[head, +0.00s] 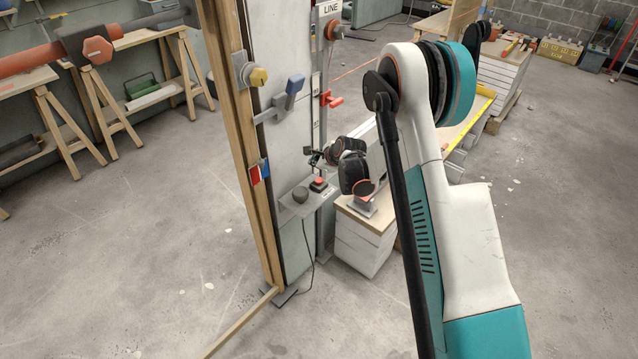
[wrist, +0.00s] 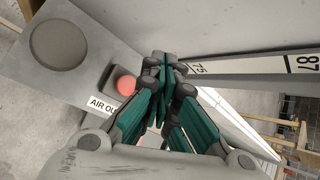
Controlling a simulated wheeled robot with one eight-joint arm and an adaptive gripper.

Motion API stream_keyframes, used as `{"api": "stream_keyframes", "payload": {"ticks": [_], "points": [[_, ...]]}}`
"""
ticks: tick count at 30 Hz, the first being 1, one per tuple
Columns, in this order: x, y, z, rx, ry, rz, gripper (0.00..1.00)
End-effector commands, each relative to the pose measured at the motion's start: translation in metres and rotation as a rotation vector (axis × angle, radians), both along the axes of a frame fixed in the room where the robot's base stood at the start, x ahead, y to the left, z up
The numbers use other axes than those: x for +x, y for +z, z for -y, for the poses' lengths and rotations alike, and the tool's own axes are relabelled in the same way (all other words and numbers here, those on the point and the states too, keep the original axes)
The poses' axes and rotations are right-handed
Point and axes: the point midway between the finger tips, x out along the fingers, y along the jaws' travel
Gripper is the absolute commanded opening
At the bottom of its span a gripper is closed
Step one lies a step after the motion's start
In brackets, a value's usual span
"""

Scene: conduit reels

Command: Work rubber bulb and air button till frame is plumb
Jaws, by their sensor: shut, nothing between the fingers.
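The tall wooden frame (head: 243,140) stands left of a grey-white panel (head: 288,150) in the head view and looks slightly tilted there. A small grey shelf on the panel carries the dark round rubber bulb (head: 300,194) and the red air button (head: 319,184). In the wrist view the bulb (wrist: 59,45) is at upper left. The red button (wrist: 126,85) is nearer the fingers, above a partly hidden "AIR OU" label (wrist: 103,105). My gripper (wrist: 165,65) is shut and empty, just right of the button; contact cannot be told. In the head view my gripper (head: 315,158) is above the button.
A white drawer unit (head: 362,240) stands right of the panel. A cable hangs below the shelf.

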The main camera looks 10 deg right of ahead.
Motion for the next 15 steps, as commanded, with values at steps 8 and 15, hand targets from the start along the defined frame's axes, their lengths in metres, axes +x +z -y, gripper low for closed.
{"api": "stream_keyframes", "payload": {"ticks": [8,15], "points": [[0.0,-0.036,0.0,0.0,0.0,0.0,0.0],[0.0,-0.04,0.0,0.0,0.001,-0.001,0.0]]}}
